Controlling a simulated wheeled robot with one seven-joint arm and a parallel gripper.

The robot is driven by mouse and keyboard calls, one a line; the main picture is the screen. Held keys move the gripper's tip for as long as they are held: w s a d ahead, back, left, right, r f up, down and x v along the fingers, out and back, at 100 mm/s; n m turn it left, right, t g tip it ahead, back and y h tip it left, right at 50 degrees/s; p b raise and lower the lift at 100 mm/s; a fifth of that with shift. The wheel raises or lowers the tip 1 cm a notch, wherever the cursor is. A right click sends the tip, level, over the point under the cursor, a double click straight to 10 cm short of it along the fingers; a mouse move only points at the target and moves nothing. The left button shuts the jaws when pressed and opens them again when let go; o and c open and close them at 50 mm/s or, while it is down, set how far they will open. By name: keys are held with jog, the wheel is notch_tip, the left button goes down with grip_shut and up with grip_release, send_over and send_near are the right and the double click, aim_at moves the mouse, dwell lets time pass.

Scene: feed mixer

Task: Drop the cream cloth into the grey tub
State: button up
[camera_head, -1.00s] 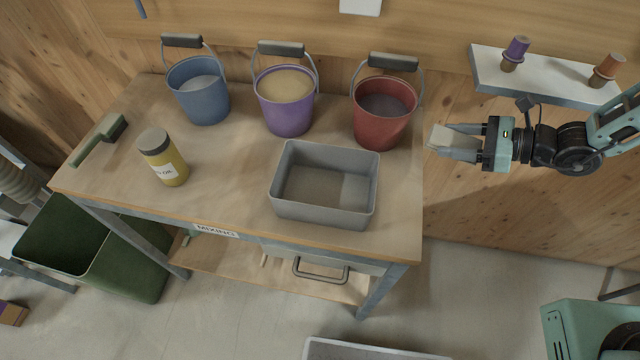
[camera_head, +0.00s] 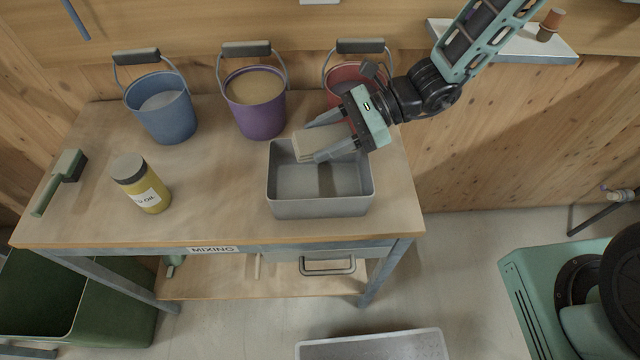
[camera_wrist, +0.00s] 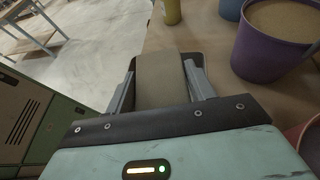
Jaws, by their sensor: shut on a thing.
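The cream cloth (camera_head: 322,141) is a folded, flat pad held between the fingers of my gripper (camera_head: 328,142). The gripper is shut on it, above the back part of the grey tub. The grey tub (camera_head: 318,208) is an open rectangular box on the mixing table, near its right front edge. Its inside looks empty where I can see it; the cloth and fingers hide part of its back rim. In the wrist view the cloth (camera_wrist: 160,80) lies between both fingers and covers most of the tub.
A blue bucket (camera_head: 163,112), a purple bucket (camera_head: 258,115) and a red bucket (camera_head: 345,75) stand along the back of the table (camera_head: 215,190). My arm partly hides the red one. A yellow jar (camera_head: 148,190) and a green brush (camera_head: 62,180) are at left.

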notch_tip(320, 180, down, 4)
jog(key=b, duration=0.2)
jog(key=shift+f+b, duration=0.2)
jog(key=shift+b, duration=0.2)
jog(key=o, duration=1.1)
jog(key=shift+c, duration=0.2)
jog(key=shift+d, duration=0.1)
jog(key=b+v, duration=0.1)
jog(key=v, duration=1.6)
jog(key=shift+b, duration=0.4)
jog(key=shift+d, duration=0.15)
